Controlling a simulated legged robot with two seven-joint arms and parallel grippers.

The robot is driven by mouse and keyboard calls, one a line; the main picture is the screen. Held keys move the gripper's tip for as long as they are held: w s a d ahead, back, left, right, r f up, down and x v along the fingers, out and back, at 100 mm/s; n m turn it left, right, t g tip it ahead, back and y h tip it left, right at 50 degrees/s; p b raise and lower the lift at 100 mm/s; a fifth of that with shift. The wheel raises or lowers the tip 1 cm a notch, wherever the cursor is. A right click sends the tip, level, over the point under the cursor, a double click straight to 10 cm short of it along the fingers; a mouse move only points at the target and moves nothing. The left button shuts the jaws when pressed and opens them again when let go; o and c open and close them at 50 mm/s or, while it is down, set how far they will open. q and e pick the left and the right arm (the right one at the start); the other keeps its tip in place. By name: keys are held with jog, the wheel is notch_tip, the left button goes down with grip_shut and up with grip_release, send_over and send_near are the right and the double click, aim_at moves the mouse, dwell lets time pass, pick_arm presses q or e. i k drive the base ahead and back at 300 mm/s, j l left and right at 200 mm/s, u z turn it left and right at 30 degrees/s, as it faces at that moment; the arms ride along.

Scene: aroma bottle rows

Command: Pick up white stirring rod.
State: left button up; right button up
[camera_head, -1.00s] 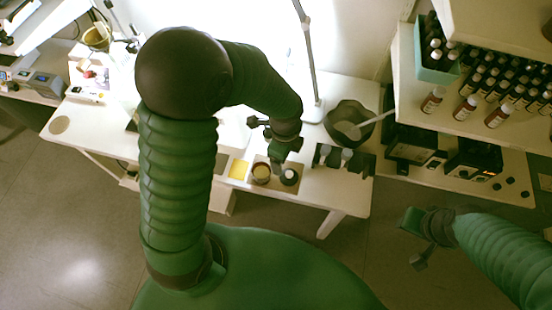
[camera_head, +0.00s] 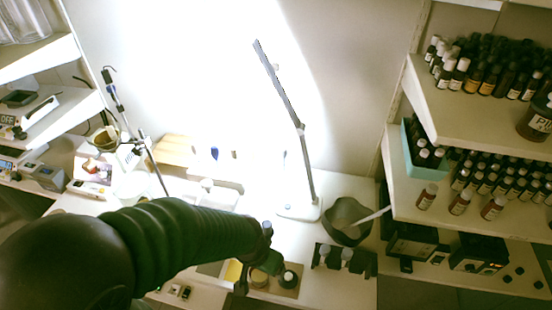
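A white stirring rod (camera_head: 374,215) leans in a dark grey bowl (camera_head: 341,232) at the right end of the white table. Its upper end sticks out over the bowl's right rim; its lower end is inside the bowl. My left gripper (camera_head: 264,266) is left of the bowl and nearer to me, over a small brown board (camera_head: 291,293) with a round jar (camera_head: 259,278) and a small dark container with a white top (camera_head: 288,278). Its fingers are small and partly hidden by the arm, so their opening is unclear. My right gripper is outside the view.
A lamp (camera_head: 307,170) stands behind, between gripper and bowl. A black rack (camera_head: 344,260) with white-topped items is in front of the bowl. Bottle shelves (camera_head: 440,207) rise close at right. A stand with a rod (camera_head: 153,163) is at left.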

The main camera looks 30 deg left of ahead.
aim_at(233, 150)
jog(key=k+u, duration=0.15)
jog(key=u, duration=0.8)
